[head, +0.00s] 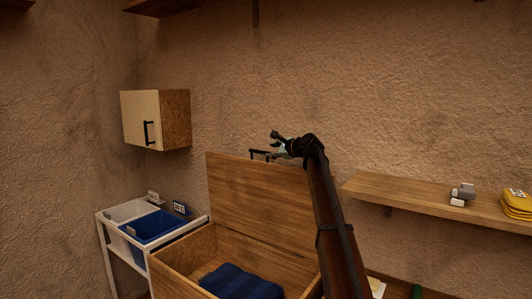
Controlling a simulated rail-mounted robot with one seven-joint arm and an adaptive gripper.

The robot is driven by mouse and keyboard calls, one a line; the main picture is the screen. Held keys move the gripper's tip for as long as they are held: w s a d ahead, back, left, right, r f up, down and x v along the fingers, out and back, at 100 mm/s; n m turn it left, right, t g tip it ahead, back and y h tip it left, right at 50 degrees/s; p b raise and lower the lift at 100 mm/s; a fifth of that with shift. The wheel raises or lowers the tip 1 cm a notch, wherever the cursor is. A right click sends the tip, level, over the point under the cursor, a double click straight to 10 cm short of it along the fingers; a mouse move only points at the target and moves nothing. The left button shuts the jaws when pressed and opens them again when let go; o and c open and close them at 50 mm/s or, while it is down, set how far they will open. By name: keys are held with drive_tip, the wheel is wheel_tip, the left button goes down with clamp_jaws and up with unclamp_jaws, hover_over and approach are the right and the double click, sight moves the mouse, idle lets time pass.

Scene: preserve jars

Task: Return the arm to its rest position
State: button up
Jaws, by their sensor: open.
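My gripper (275,146) is at the end of my raised arm, near the top edge of the open chest lid (255,195). Its fingers point left and are apart, with nothing visible held between them. A black handle (259,154) shows at the lid's top edge, just left of and below the fingers. I cannot tell whether the gripper touches it. My arm rises from the lower right and hides the lid's right side and part of the chest.
The wooden chest (185,259) stands open with dark blue cloth (241,283) inside. Left are a white rack (104,240) with a blue bin (150,228) and a wall cabinet (142,119). Right is a wall shelf (420,197) with a grey-white object (463,193) and yellow cloth (517,205).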

drive_tip(key=shift+v, duration=0.9)
